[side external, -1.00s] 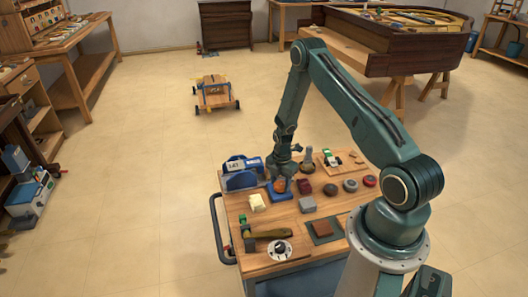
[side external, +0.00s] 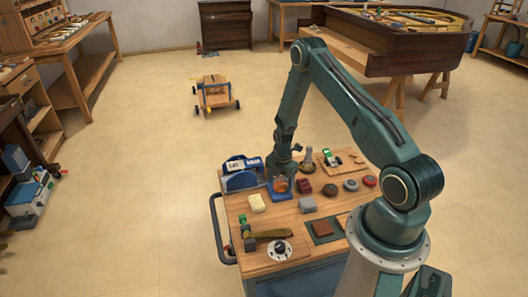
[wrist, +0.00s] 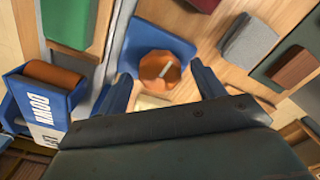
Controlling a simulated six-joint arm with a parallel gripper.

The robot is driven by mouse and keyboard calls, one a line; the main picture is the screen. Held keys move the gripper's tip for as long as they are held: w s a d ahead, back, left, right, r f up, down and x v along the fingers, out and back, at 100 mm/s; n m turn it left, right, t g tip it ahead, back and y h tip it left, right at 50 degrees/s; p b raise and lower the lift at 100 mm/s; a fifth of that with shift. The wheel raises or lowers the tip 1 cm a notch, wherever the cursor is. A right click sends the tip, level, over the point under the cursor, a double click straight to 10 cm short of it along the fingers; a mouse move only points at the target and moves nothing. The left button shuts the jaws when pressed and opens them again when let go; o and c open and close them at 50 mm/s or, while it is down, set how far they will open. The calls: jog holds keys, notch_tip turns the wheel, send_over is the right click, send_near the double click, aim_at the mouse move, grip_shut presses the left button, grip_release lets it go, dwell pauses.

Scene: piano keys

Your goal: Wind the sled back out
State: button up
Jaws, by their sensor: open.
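An orange-brown faceted knob (wrist: 160,69) with a pale line across its top sits on a blue base (wrist: 156,42) in the wrist view. In the side view the knob (side external: 281,185) is partly covered by my gripper (side external: 281,178). My gripper (wrist: 161,78) is open, with one finger to each side of the knob in the wrist view; contact cannot be told. A blue device with white lettered labels (side external: 242,173) stands left of the knob, and it also shows in the wrist view (wrist: 40,112) with a brown roller. I cannot tell which part is the sled.
A cream block (side external: 257,203), a dark red block (side external: 304,186) and a grey block (side external: 307,205) lie close by on the wooden cart top (side external: 235,203). Round pads, a grey metal piece (side external: 308,160) and a hammer-like tool (side external: 268,234) are also there.

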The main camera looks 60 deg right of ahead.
notch_tip(320, 180, up, 14)
jog(key=shift+f, duration=0.15)
dwell(0.7)
notch_tip(320, 180, up, 12)
jog(key=m+t, duration=0.1)
jog(key=m, duration=0.3)
send_over(280, 184)
jog(key=a, duration=0.6)
jog(key=s+a+r+m+t, duration=0.15)
jog(key=a+r+m, duration=0.25)
jog(key=a+r, duration=0.55)
jog(key=s+a+r+m+t, duration=0.1)
jog(key=s+a+r+m, duration=0.3)
jog(key=s, duration=0.5)
jog(key=s+a+r+m+t, duration=0.2)
jog(key=s+a+r+m, duration=0.2)
jog(key=s, duration=0.4)
notch_tip(280, 184, up, 2)
jog(key=shift+s+a+r+m, duration=0.1)
jog(key=shift+s+a+m, duration=0.25)
jog(key=shift+a, duration=0.35)
